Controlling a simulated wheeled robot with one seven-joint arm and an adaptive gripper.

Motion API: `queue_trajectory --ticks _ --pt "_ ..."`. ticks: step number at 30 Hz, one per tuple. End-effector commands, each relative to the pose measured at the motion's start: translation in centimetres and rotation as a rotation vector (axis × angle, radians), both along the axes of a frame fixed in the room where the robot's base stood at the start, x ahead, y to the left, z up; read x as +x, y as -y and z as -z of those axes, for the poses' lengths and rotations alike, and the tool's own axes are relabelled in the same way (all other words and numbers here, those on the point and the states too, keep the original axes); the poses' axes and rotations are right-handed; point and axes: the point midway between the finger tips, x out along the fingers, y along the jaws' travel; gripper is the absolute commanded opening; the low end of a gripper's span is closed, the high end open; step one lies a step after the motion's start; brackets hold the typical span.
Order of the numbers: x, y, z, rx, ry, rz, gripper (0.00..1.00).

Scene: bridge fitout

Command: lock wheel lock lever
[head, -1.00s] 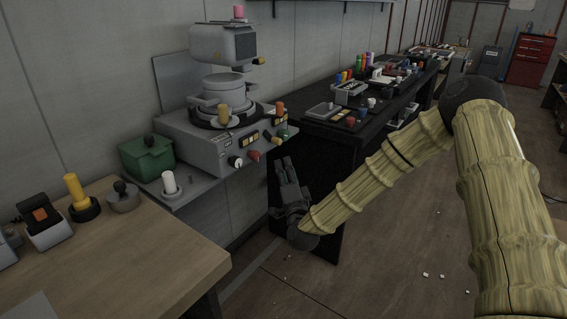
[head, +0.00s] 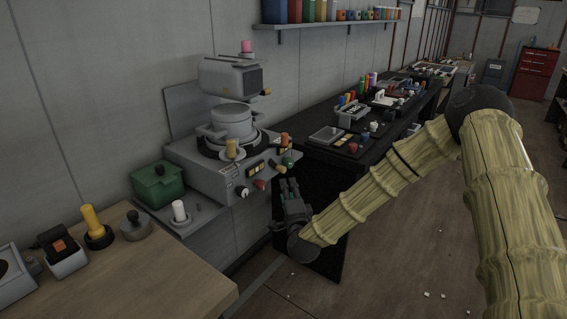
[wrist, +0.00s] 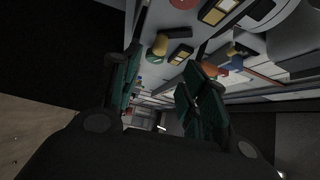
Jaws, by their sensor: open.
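A grey console (head: 208,172) on the wall-side ledge carries a stacked grey instrument and a front panel with several coloured knobs and levers. A yellow-topped lever (head: 232,150), a red knob (head: 259,184) and a green knob (head: 288,161) show on it. I cannot tell which part is the wheel lock lever. My gripper (head: 287,190) is open and empty, just right of and below the console's front right corner, apart from it. In the wrist view the open fingers (wrist: 160,88) point towards the panel, where a yellow-and-green knob (wrist: 160,45) shows between them.
A dark bench (head: 325,160) with many small controls stands close behind my gripper. A green box (head: 158,186) and a white-topped lever (head: 180,213) are left of the console. A wooden table (head: 170,275) fills the lower left. The floor at the right is mostly clear.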

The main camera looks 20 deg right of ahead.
Motion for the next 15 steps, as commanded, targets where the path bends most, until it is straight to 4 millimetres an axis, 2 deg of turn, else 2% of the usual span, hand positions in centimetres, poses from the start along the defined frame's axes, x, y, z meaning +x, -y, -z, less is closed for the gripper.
queue_trajectory --ticks 1,3,11,15 --pt "-0.03 -0.07 -1.31 0.029 -0.024 0.001 0.44" --pt "-0.06 -0.14 -1.55 0.069 -0.053 0.004 0.44" --pt "-0.07 -0.33 -1.59 0.142 -0.106 0.011 0.44" --pt "0.82 -0.22 -1.47 0.145 -0.107 0.012 0.44"
